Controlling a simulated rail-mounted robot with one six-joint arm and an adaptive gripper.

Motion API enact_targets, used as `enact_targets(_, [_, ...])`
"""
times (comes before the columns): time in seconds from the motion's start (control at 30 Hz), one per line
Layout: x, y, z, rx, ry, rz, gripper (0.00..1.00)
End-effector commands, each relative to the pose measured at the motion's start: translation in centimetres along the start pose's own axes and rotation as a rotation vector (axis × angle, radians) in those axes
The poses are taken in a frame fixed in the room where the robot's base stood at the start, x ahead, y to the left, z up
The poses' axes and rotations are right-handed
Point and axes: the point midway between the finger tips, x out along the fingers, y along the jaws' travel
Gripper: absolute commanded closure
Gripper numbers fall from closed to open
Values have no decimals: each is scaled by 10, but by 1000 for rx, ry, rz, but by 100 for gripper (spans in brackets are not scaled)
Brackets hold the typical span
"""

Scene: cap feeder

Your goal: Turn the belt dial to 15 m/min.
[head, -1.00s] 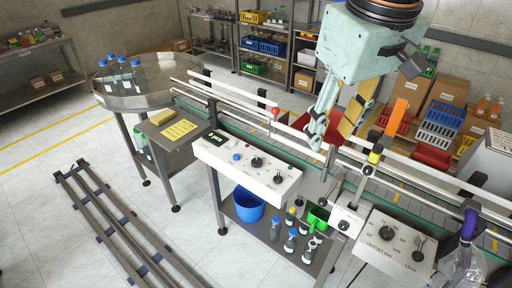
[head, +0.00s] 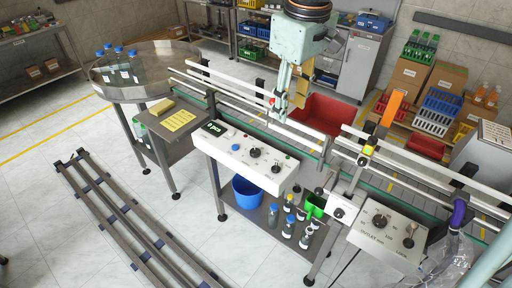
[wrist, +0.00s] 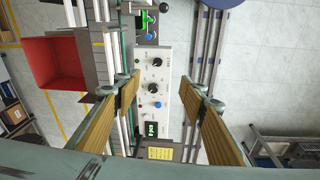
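The white control panel (head: 228,158) stands at the front of the conveyor. It carries two black dials, one nearer the middle (head: 255,152) and one nearer its right end (head: 276,168). Both dials also show in the wrist view, the upper (wrist: 157,62) and the lower (wrist: 155,88). Their labels and scales are too small to read, so I cannot tell which is the belt dial or its setting. My gripper (head: 282,112) is in the air by the conveyor rails, behind the panel in the head view. In the wrist view its padded fingers (wrist: 162,92) are wide apart, empty, with the panel between them.
The panel also has coloured buttons and a lit display (head: 215,128). Guide rails (head: 240,105) run along the conveyor behind it. A second control box (head: 385,232) with a dial is at the right. A red bin (head: 335,114) stands behind the conveyor. The floor in front is partly clear.

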Motion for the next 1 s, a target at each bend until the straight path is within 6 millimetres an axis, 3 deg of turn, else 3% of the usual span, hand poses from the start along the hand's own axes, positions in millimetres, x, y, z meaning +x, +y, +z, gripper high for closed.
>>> enact_targets(0.57, [64, 18, -70, -194, -44, -40, 62])
enact_targets(1.0, [125, 24, -115, -342, -74, -73, 62])
